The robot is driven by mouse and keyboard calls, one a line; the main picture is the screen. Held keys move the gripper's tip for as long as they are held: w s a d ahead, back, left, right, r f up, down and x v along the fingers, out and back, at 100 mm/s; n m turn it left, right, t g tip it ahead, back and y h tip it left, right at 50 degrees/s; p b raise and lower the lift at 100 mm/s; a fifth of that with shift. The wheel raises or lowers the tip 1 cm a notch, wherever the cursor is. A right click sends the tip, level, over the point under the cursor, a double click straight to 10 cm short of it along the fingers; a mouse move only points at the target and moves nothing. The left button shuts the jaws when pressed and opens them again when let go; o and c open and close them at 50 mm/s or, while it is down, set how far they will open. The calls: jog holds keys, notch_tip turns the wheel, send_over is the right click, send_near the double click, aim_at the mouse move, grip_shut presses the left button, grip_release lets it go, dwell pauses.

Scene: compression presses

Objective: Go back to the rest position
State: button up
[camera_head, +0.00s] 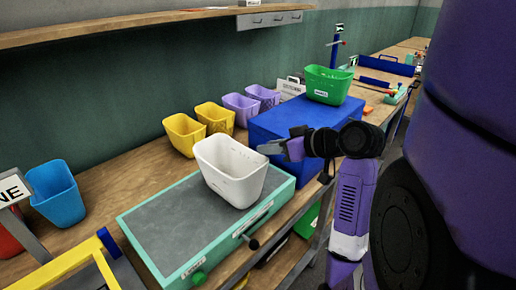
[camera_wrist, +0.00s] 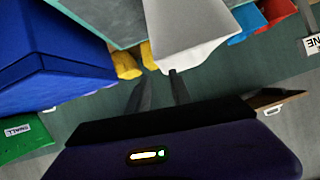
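A white bin (camera_head: 232,172) stands upright on the grey top of a teal-framed press (camera_head: 160,232). My gripper (camera_head: 266,148) is at the right of the white bin, close to its rim, pointing left. In the wrist view the two dark fingers of my gripper (camera_wrist: 158,78) are apart with nothing visible between them. The white bin (camera_wrist: 190,30) lies just beyond the fingertips there; whether one fingertip touches its rim, I cannot tell.
A blue box (camera_head: 268,125) with a green bin (camera_head: 328,84) on top stands right behind my gripper. Yellow bins (camera_head: 184,134), purple bins (camera_head: 241,108) and a blue bin (camera_head: 56,195) line the wall. A wooden shelf (camera_head: 120,24) runs above. A yellow frame (camera_head: 70,262) is at front left.

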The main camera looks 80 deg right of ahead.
jog(key=shift+v, duration=0.85)
jog(key=shift+s, duration=0.1)
